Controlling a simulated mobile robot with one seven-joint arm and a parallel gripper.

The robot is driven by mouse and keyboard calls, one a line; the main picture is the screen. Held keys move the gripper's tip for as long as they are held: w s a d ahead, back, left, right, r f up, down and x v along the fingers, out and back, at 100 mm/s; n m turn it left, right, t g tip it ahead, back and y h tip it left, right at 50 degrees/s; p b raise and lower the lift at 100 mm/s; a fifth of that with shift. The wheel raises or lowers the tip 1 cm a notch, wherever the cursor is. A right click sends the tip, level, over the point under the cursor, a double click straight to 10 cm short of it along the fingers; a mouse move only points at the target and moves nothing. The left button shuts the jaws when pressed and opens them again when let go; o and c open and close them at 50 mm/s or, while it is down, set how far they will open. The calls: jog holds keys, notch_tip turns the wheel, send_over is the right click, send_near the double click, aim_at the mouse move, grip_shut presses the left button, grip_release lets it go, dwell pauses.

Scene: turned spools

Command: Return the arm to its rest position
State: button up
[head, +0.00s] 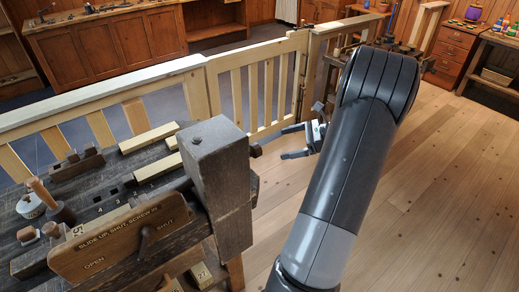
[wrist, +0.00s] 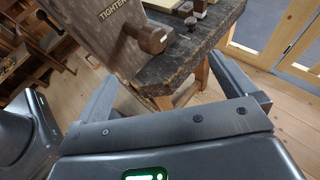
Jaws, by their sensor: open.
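My gripper (head: 301,142) is open and empty in the head view, just right of the big wooden block (head: 222,190) at the end of the workbench. It points left toward that block, and my arm partly covers its back. In the wrist view my gripper's two fingers (wrist: 178,90) are spread wide with nothing between them. Beyond them are the worn bench corner (wrist: 180,72) and a dark wooden screw knob (wrist: 150,38) beside a board lettered "TIGHTEN". The knob also shows in the head view (head: 256,149), close to the fingertips but apart from them.
The workbench (head: 110,182) at left carries a lettered board (head: 122,240), a mallet and pale wooden bars. A slatted wooden fence with a gate (head: 262,88) runs behind it. Open plank floor (head: 430,190) lies to the right. A drawer cabinet (head: 452,50) stands at the back right.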

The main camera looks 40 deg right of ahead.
jog(key=v, duration=0.9)
jog(key=shift+s+d, duration=0.2)
jog(key=shift+d, duration=0.1)
jog(key=shift+a+r, duration=0.1)
jog(key=s+a+r+n+g+h, duration=0.1)
jog(key=s+a+r+n+h, duration=0.1)
jog(key=a+n, duration=0.6)
jog(key=s+a+r+n+g+h, duration=0.1)
jog(key=s+a+r+n+h, duration=0.2)
jog(key=a+n, duration=0.6)
jog(key=s+a+r+n+g+h, duration=0.1)
jog(key=a+r+n+h, duration=0.4)
jog(key=a, duration=1.9)
jog(key=s+n, duration=0.1)
jog(key=n, duration=0.3)
jog(key=shift+a+g, duration=0.15)
jog(key=shift+g, duration=0.15)
